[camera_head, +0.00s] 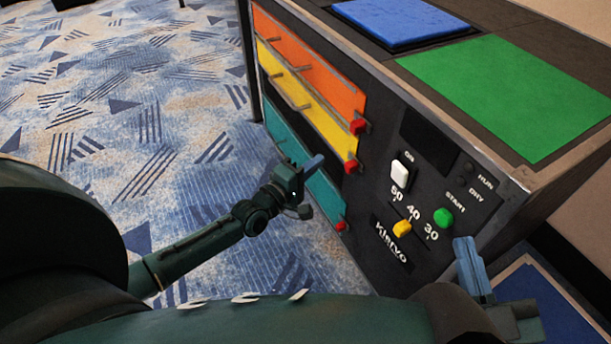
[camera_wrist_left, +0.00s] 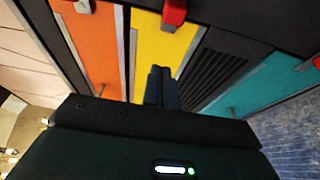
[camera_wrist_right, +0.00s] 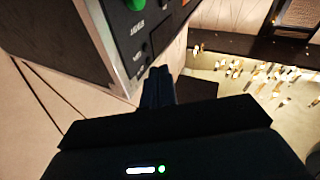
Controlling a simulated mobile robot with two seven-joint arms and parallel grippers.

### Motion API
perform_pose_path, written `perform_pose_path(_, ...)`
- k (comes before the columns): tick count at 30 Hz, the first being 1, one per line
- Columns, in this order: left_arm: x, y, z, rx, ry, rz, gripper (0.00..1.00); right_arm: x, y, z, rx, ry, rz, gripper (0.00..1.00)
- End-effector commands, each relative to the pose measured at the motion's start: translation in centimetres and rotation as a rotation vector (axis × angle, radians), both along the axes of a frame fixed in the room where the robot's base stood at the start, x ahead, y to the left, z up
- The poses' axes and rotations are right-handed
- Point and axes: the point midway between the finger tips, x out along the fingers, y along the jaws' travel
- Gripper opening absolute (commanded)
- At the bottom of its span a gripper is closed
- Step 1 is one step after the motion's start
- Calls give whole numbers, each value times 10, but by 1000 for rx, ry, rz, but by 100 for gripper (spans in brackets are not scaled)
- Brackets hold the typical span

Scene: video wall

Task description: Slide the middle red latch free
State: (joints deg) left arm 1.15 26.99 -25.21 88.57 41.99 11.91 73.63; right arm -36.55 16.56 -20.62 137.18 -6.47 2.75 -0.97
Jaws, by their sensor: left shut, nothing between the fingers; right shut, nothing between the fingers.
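The middle red latch (camera_head: 351,166) sits at the right end of the yellow drawer front (camera_head: 318,108) on the dark console. In the left wrist view the red latch (camera_wrist_left: 175,12) is at the top edge, beside the yellow front. My left gripper (camera_head: 313,165) is shut and empty, to the left of the latch in the head view, overlapping the teal front. Its fingers (camera_wrist_left: 160,74) point toward the yellow front, below the latch in the wrist view; I cannot tell whether they touch the panel. My right gripper (camera_head: 468,250) is shut and empty by the console's lower right.
An upper red latch (camera_head: 358,126) is by the orange front (camera_head: 310,64) and a lower one (camera_head: 341,225) by the teal front (camera_head: 284,142). A white switch (camera_head: 400,172), yellow knob (camera_head: 402,228) and green button (camera_head: 443,218) are to the right. Bar handles stick out from the fronts.

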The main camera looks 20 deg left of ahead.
Motion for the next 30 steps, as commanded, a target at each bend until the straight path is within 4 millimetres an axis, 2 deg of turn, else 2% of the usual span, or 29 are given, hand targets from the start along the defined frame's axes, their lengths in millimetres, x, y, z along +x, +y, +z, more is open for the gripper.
perform_pose_path(1,12,-4,-2,-2,-5,1,0,0,1,-4,11,-1,5,0)
perform_pose_path(7,45,-15,-2,-2,-3,0,0,0,3,-5,47,3,17,0)
perform_pose_path(10,34,-28,-1,-6,4,-2,0,2,4,5,49,-9,20,0)
perform_pose_path(16,22,-43,0,-3,1,-1,0,1,3,7,48,-15,21,0)
perform_pose_path(30,18,-47,0,0,1,0,0,1,3,0,40,-2,19,0)
